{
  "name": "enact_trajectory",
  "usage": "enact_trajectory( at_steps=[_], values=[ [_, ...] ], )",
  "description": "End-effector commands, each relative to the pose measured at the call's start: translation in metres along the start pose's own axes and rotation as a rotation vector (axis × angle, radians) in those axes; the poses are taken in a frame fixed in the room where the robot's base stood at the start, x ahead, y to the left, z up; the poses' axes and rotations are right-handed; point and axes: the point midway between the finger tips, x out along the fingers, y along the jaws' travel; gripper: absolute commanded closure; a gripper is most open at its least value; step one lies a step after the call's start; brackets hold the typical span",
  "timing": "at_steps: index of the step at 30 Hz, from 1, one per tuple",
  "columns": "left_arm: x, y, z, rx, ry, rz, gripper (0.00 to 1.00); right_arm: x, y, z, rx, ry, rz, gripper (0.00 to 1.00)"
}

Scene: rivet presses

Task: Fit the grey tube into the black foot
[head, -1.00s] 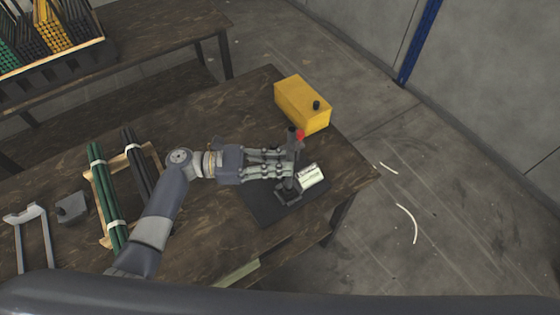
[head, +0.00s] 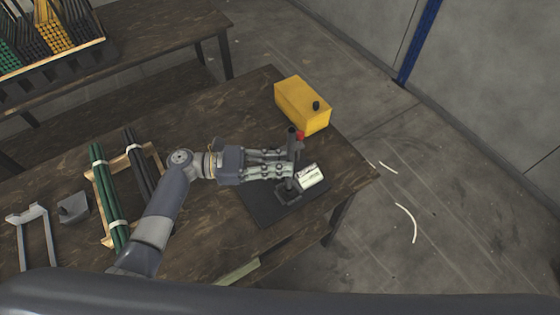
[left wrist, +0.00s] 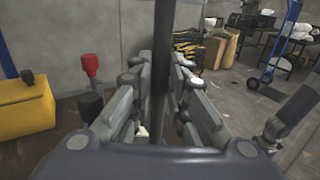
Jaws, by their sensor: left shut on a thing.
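The grey tube (left wrist: 162,50) is dark and stands about upright between the fingers of my left gripper (head: 290,165), which is shut on it. In the head view the tube's top (head: 292,135) rises above the fingers. The black foot (head: 288,196) sits on a dark mat (head: 262,207), just below the fingers. The fingers hide part of the tube, and I cannot tell whether its lower end is inside the foot or just above it.
A red knob (head: 301,136) is close beside the tube; it also shows in the left wrist view (left wrist: 90,65). A white block (head: 310,175) is right of the foot. A yellow box (head: 302,102) stands behind. Green tubes (head: 106,195) and dark tubes (head: 140,165) lie on a wooden rack at left.

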Motion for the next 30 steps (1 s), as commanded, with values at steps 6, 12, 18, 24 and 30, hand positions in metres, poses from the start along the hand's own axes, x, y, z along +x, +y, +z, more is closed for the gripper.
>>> enact_trajectory(
  at_steps=[6,12,18,24,30],
  values=[
    [0.000,0.000,0.000,0.000,-0.001,0.000,1.00,0.001,0.000,0.000,-0.001,0.000,0.000,0.72],
    [0.000,0.000,-0.004,0.000,-0.001,0.000,1.00,0.004,0.000,0.000,-0.001,0.000,0.000,0.72],
    [0.000,0.000,-0.009,0.001,-0.001,0.000,1.00,0.007,0.001,0.001,-0.001,0.000,0.002,0.72],
    [0.000,0.000,-0.014,0.001,-0.001,0.000,1.00,0.011,0.003,0.002,-0.002,-0.001,0.004,0.72],
    [0.000,0.000,-0.019,0.001,-0.001,0.000,1.00,0.014,0.004,0.002,-0.002,-0.001,0.005,0.72]
  ],
)
